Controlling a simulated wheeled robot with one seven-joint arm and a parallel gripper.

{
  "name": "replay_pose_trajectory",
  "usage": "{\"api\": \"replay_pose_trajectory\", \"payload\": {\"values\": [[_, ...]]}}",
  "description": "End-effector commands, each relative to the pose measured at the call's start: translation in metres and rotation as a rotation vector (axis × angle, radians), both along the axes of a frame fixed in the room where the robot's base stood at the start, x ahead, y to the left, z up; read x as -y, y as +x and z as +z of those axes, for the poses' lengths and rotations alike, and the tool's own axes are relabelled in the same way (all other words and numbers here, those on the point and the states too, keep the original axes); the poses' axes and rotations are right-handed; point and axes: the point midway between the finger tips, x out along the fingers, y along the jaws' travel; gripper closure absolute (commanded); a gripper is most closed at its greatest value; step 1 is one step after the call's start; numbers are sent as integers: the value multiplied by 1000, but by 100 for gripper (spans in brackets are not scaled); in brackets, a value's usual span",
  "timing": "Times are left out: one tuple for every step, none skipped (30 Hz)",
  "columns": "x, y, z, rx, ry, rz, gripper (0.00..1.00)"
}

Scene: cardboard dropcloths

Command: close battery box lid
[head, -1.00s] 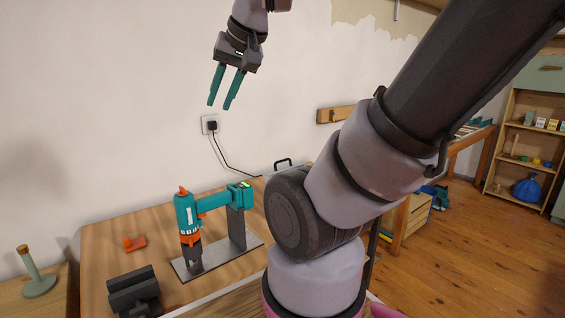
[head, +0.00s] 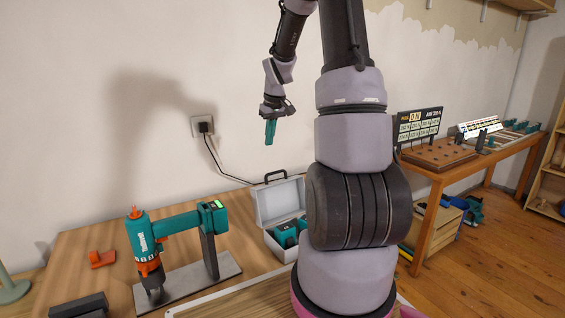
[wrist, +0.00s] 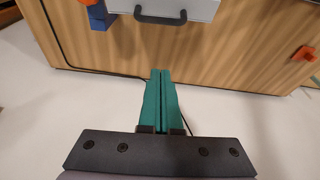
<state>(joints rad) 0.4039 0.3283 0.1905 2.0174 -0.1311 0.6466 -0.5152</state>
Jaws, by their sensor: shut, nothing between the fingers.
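The battery box (head: 280,219) is a light grey case at the back right of the workbench, partly hidden behind my arm in the head view. Its lid (head: 279,203) stands open and upright, with a dark handle (head: 275,176) on its top edge. Teal and dark items lie inside. In the wrist view the lid (wrist: 193,8) and its dark handle (wrist: 160,18) show at the top edge. My gripper (head: 270,132) is in the air above and behind the box, near the wall, pointing down. Its teal fingers (wrist: 161,74) are together, empty, and apart from the lid.
A teal and orange drill on a stand (head: 146,243) stands on the workbench left of the box. A wall socket (head: 202,127) has a black cable running down. A second table (head: 470,160) is at the right.

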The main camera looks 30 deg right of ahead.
Motion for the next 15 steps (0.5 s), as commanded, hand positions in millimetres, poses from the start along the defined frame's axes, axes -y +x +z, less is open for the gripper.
{"api": "replay_pose_trajectory", "payload": {"values": [[2,2,-4,-3,1,3,100],[2,3,-7,-4,2,5,100],[3,3,-9,-5,1,7,100],[3,4,-12,-5,1,8,100],[3,5,-14,-5,1,8,100],[2,6,-19,-6,2,8,100],[2,7,-23,-7,1,8,100],[2,8,-29,-7,1,8,100],[1,9,-36,-8,3,7,100],[1,11,-42,-8,2,8,100],[1,13,-48,-8,2,9,100],[0,15,-57,-9,2,8,100],[0,16,-63,-9,2,7,100],[0,18,-70,-8,3,7,100],[0,20,-78,-9,2,7,100]]}}
